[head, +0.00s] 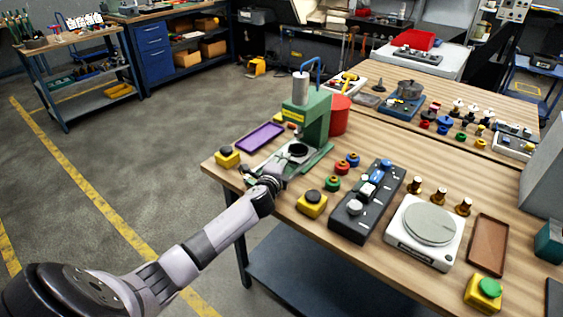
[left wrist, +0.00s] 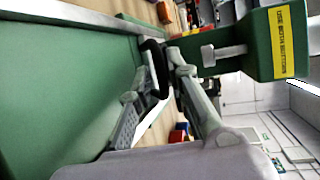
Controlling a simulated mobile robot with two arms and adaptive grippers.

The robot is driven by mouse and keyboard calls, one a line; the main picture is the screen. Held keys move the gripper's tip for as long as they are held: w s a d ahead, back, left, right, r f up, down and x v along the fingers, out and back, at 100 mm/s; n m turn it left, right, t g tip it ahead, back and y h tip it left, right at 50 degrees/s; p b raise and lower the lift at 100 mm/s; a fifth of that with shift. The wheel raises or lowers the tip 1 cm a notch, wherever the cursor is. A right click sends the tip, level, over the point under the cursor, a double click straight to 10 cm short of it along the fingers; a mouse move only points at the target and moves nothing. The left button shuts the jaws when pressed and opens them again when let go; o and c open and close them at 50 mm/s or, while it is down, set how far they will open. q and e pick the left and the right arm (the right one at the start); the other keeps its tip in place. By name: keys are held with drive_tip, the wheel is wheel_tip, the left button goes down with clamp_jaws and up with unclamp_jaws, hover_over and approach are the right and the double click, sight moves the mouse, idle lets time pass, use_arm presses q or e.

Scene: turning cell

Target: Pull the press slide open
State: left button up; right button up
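The green press (head: 318,118) stands at the table's near left side, with a metal column top and a blue lever. Its slide (head: 298,151), with a dark round recess, lies low at the front of the press. My left gripper (head: 268,184) is at the slide's front end. In the left wrist view, my left gripper (left wrist: 166,75) has its fingers close together on either side of a black bar-like handle (left wrist: 152,50), apparently gripping it. The press head (left wrist: 277,42) with a yellow label shows at the upper right. My right gripper is not in view.
A purple tray (head: 260,137) and a yellow button box (head: 227,157) sit left of the press. Another yellow box (head: 312,204), small coloured parts and a black fixture (head: 368,202) sit to the right. A red bin (head: 340,114) stands behind.

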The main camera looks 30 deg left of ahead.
use_arm(q)
clamp_jaws()
drive_tip(key=shift+s+f, duration=0.1)
idle(0.5)
